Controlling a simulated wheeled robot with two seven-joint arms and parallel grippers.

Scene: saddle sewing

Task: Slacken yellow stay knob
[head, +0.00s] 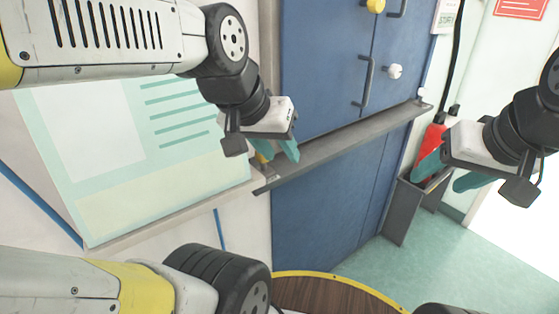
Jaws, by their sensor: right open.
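A round yellow knob (375,5) sits on the blue cabinet door at the top edge of the head view. A white knob (395,71) sits below it. A small yellow part (262,157) shows at the left end of the grey bar, mostly hidden behind my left gripper; I cannot tell whether it is a knob. My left gripper (284,148) points down at that bar end, close to the yellow part; its finger gap and any contact are hidden. My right gripper (447,174) is open and empty at the right, its teal fingers apart, away from both knobs.
The grey bar (335,151) runs across the blue cabinet (318,60), which has a dark handle (367,80). A red extinguisher (429,148) stands behind my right gripper near a grey bin (401,212). A pale board (110,150) is at left. A round wooden top (335,294) is below.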

